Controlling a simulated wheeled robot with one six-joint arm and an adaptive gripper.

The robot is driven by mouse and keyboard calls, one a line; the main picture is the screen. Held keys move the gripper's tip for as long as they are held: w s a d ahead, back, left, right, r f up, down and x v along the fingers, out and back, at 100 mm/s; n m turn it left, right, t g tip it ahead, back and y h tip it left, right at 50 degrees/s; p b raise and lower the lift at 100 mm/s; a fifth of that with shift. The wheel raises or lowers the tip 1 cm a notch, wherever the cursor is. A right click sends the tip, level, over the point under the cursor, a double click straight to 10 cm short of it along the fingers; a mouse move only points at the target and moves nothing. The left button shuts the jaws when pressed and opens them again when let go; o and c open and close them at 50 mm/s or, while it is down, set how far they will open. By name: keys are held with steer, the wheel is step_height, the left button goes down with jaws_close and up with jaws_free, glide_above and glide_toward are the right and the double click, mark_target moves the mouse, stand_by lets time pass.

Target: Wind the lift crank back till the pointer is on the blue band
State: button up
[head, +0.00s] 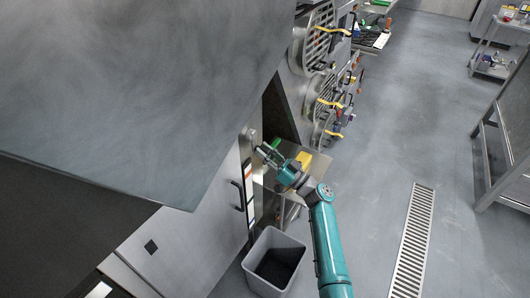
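My teal arm reaches in from the lower right, and my gripper (264,150) is at the side of the grey machine. The gripper is small here and its fingers are hard to make out. A metal piece (250,134) on the machine wall just beside the gripper looks like the crank's mount. A small green part (275,144) shows right by the gripper and may be the crank's grip; I cannot tell if they touch. A narrow upright white scale (249,190) with a reddish mark is below on the machine front. Its pointer and blue band cannot be made out.
A grey open bin (274,262) stands on the floor below my arm. A yellow object (304,159) sits on a metal surface behind my wrist. A floor drain (411,240) and clear floor lie to the right.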

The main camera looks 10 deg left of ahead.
steer(key=o, duration=0.4)
steer(key=shift+o, duration=0.2)
steer(key=v, duration=1.2)
